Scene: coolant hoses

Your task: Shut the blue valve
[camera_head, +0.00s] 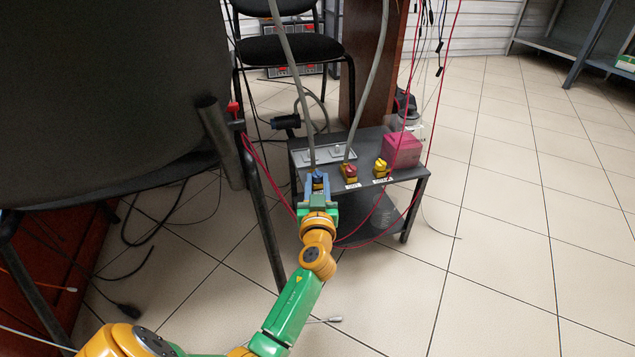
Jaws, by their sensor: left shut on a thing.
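The blue valve (318,177) stands at the left end of a row of valves on the low grey table. A grey hose runs up from it. My left gripper (318,188) is at the blue valve, shut on it from the front. Its fingers hide much of the valve, so I cannot tell how its handle is turned. A red valve (349,170) and a yellow valve (380,166) stand to the right, each with a small label in front. My right gripper is not in view.
A pink box (402,150) sits on the table (408,174) behind the yellow valve. Red cables hang over the table's right part and front. A black chair (290,48) stands behind. The tiled floor to the right is clear.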

